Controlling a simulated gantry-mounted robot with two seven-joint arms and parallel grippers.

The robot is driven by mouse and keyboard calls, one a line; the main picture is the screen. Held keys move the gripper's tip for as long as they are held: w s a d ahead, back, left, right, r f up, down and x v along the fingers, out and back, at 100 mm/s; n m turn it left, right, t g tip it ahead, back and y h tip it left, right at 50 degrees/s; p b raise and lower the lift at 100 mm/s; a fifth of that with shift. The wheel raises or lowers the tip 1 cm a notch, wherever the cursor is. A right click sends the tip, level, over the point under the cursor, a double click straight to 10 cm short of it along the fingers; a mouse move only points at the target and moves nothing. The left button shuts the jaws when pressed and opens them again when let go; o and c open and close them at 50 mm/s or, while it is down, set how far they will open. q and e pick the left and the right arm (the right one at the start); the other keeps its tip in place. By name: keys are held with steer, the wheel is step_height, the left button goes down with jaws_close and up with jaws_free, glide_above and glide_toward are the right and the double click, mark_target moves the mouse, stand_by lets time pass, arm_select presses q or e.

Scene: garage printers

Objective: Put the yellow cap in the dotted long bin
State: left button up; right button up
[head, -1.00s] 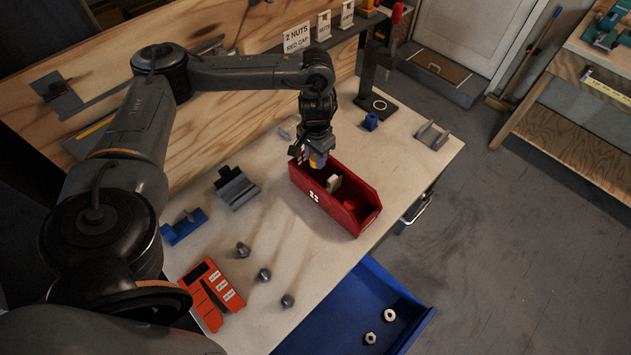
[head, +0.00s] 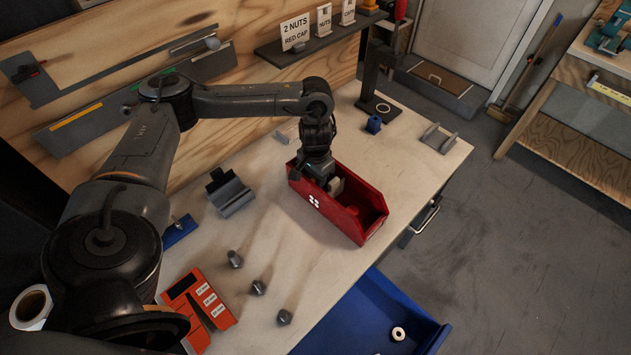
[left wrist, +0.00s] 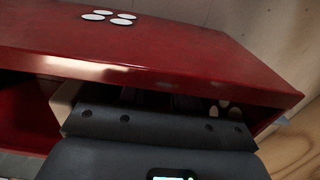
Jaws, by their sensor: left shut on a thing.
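The dotted long bin (head: 335,219) is a red open bin on the workbench, with white dots on its side. Its dotted wall (left wrist: 180,45) fills much of the left wrist view. My left gripper (head: 318,172) points down into the far left end of the bin, with its fingertips below the rim. It is shut on the yellow cap, which the gripper and bin wall hide now. The gripper body (left wrist: 155,130) shows beside the bin wall in the left wrist view. My right gripper is not in view.
A pale piece (head: 336,186) and a red piece (head: 352,210) lie in the bin. Grey bolts (head: 257,287), an orange holder (head: 197,306) and a grey bracket (head: 229,192) stand to the left. A blue tray (head: 365,315) with a pale nut (head: 398,333) is in front.

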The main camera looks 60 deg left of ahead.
arm_select(q)
steer(key=o, duration=1.1)
steer(key=shift+c, duration=0.2)
steer(key=shift+r, duration=0.4)
step_height(320, 180, up, 11)
steer(key=p, duration=1)
steer(key=shift+r, duration=0.2)
steer(key=shift+r, duration=0.1)
